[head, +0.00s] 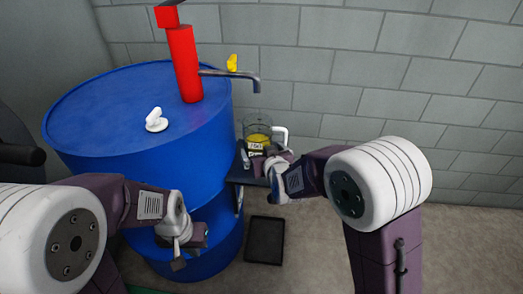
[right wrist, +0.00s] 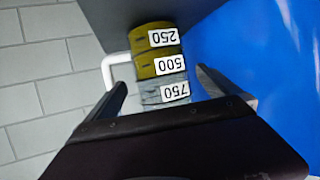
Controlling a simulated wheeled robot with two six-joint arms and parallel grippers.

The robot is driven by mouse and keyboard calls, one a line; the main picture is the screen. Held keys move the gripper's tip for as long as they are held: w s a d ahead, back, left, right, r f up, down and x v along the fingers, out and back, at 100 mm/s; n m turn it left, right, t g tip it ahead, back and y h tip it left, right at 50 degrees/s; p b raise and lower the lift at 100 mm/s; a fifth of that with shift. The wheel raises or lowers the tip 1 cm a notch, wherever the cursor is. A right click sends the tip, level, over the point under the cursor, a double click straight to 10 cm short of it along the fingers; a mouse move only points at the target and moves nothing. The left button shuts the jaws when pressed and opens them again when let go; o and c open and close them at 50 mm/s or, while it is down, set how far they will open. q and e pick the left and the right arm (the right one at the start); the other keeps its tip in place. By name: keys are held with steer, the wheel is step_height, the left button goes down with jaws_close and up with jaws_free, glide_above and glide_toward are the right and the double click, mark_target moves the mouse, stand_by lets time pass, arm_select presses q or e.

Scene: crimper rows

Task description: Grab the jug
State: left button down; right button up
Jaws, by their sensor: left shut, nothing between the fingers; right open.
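The jug (head: 258,130) is clear with yellowish liquid in it, number labels and a white handle on its right. It stands upright on a small dark shelf (head: 236,176) against the blue barrel, below the spout. In the right wrist view the jug (right wrist: 158,68) appears upside down, with labels 250, 500 and 750, and sits between my fingertips. My right gripper (head: 258,162) is open at the jug's near side; I cannot tell whether either finger touches it. My left gripper (head: 186,252) is shut and empty in front of the barrel, low and left of the jug.
The blue barrel (head: 105,105) carries a red pump (head: 186,65) with a grey spout (head: 245,76) reaching over the jug's side, and a white cap (head: 156,120). A dark tray (head: 265,240) lies on the floor. A block wall (head: 400,60) stands behind; floor at right is clear.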

steer(key=shift+w+a+f, duration=0.1)
steer(key=shift+w+f, duration=0.1)
steer(key=shift+w, duration=0.25)
steer(key=b+x, duration=0.2)
steer(key=x, duration=0.3)
steer(key=shift+r, duration=0.1)
steer(key=c, duration=1.6)
step_height(320, 180, up, 5)
steer(key=p, duration=0.3)
steer(key=shift+s+d+r+p, duration=0.45)
steer(key=shift+s+d+r, duration=0.55)
steer(key=shift+d, duration=0.65)
steer(key=shift+s+d+r+p, duration=0.5)
steer(key=shift+s+d+r, duration=0.5)
steer(key=shift+d, duration=0.65)
steer(key=shift+s+d+r+p, duration=0.45)
steer(key=shift+s+d+r, duration=0.55)
steer(key=shift+d, duration=0.7)
